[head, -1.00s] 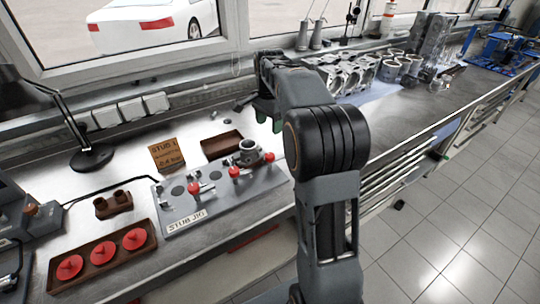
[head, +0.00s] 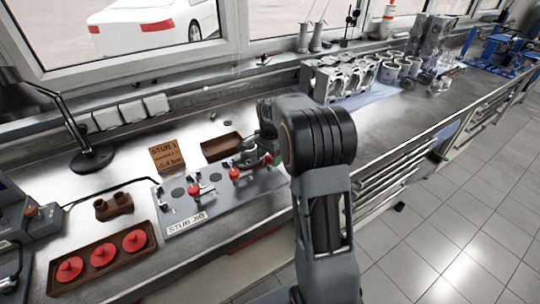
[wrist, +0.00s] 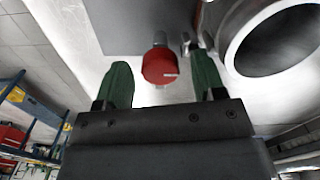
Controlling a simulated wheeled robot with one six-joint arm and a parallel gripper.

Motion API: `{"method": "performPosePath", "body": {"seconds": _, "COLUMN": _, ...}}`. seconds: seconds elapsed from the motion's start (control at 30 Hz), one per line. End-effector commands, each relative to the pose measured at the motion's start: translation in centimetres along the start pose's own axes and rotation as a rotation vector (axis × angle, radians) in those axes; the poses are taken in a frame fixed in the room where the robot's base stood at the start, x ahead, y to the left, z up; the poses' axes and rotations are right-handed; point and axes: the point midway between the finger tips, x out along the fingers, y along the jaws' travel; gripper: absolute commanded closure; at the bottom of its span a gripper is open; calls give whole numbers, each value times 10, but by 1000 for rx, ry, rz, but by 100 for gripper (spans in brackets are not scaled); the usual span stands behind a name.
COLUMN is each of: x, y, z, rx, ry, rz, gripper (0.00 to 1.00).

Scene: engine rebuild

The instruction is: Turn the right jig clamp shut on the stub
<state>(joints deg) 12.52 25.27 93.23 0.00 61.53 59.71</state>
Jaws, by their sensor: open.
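The grey stub jig (head: 212,206) lies on the bench. In the wrist view, the red knob of a clamp (wrist: 159,66), which looks like the right one, is between the two green fingers of my gripper (wrist: 162,62). The fingers are apart, with a gap on both sides of the knob. The round metal stub (wrist: 272,42) is just right of the right finger.
Two other red-knobbed clamps, one at the left (head: 194,189) and one in the middle (head: 235,174), stand on the jig. A brown tray (head: 60,281) with red discs, a small sign (head: 167,155) and a dark open box (head: 220,147) are nearby.

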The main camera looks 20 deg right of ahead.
Motion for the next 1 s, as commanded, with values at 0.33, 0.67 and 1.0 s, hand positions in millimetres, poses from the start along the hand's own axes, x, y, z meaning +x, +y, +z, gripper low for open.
{"method": "performPosePath", "body": {"seconds": 0.33, "x": 0, "y": 0, "z": 0, "rx": 0, "ry": 0, "rz": 0, "gripper": 47}}
{"method": "performPosePath", "body": {"seconds": 0.67, "x": 0, "y": 0, "z": 0, "rx": 0, "ry": 0, "rz": 0, "gripper": 79}}
{"method": "performPosePath", "body": {"seconds": 1.0, "x": 0, "y": 0, "z": 0, "rx": -35, "ry": 0, "rz": -1, "gripper": 86}}
